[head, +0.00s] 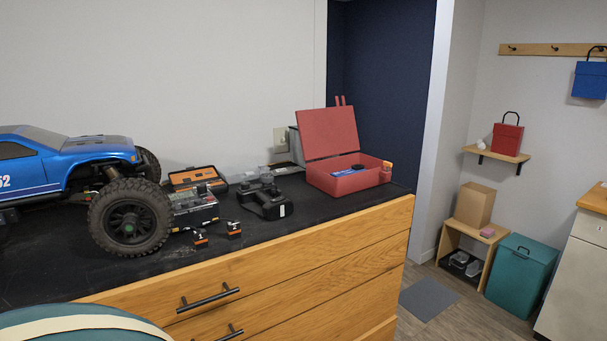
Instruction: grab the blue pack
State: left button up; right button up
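Two blue things could be the pack, and I cannot tell which it is. A small blue item (350,171) lies in the open red box (325,180) at the right end of the black dresser top, mostly hidden by the box's front wall. A larger blue bag (589,80) with a dark handle hangs from the wooden peg rail (553,50) at the upper right, cut by the picture's edge. Neither of my grippers is in view.
A blue RC truck (70,175) fills the left of the black dresser top (175,258). A black drill-like tool (264,200), an orange-edged case (198,178) and small parts stand mid-top. A red bag (507,137) sits on a shelf; a teal bin (519,274) stands below.

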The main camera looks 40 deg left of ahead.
aim_at(355, 169)
jog(key=u, duration=1.15)
jog(key=i+l+z, duration=0.1)
jog(key=l, duration=0.15)
jog(key=i+l+z, duration=0.15)
jog(key=l, duration=0.15)
